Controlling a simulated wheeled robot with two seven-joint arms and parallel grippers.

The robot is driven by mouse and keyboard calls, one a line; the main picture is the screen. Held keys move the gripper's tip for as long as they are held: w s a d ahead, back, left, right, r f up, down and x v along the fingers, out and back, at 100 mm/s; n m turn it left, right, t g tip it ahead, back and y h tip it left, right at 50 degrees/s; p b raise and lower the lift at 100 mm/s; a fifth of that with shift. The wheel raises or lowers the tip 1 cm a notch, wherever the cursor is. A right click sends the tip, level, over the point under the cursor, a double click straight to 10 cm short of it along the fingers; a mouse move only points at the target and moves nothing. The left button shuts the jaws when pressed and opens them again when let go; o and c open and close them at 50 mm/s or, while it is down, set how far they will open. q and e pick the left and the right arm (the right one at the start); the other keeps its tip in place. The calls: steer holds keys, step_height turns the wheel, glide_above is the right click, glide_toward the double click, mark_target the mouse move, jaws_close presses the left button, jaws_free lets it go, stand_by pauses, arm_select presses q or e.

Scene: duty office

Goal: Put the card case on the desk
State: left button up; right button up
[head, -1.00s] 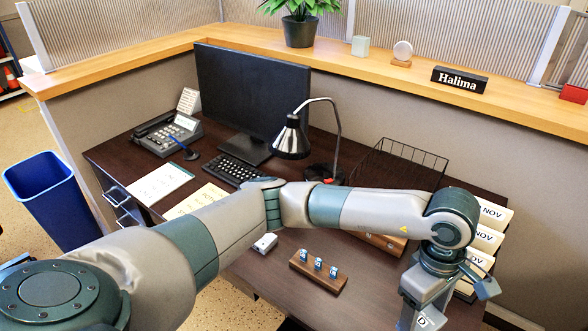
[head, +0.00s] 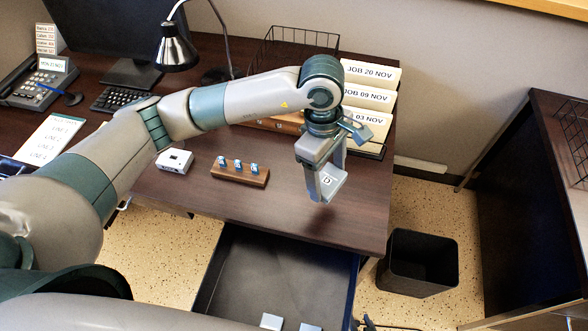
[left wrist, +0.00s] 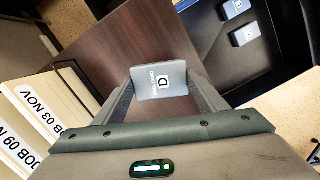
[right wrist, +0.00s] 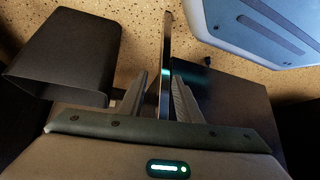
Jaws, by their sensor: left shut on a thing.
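I cannot tell if the case touches the desk. My right gripper (right wrist: 160,88) shows in the right wrist view, fingers apart on either side of a thin upright panel (right wrist: 167,45), seemingly the drawer front.
A drawer (head: 243,268) stands open below the desk, with two similar grey cases (head: 271,321) inside. A wooden block with small blue items (head: 240,172), a white box (head: 175,161) and labelled files (head: 368,97) are on the desk. A black bin (head: 418,262) stands right.

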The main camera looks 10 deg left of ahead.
arm_select(q)
steer(key=w+a+f, duration=0.1)
steer(key=a, duration=0.1)
steer(key=w+a+f+p, duration=0.1)
steer(key=a+f, duration=0.1)
steer(key=a, duration=0.1)
steer(key=w+a+f+p, duration=0.1)
steer(key=a, duration=0.1)
steer(key=shift+w+a+f, duration=0.2)
steer(key=shift+w+f, duration=0.05)
steer(key=shift+f, duration=0.15)
arm_select(e)
steer(key=s+d+f+g+h, duration=0.1)
steer(key=s+d+f+g, duration=0.1)
steer(key=s, duration=0.6)
steer(key=shift+d+f, duration=0.6)
steer(key=shift+d, duration=0.25)
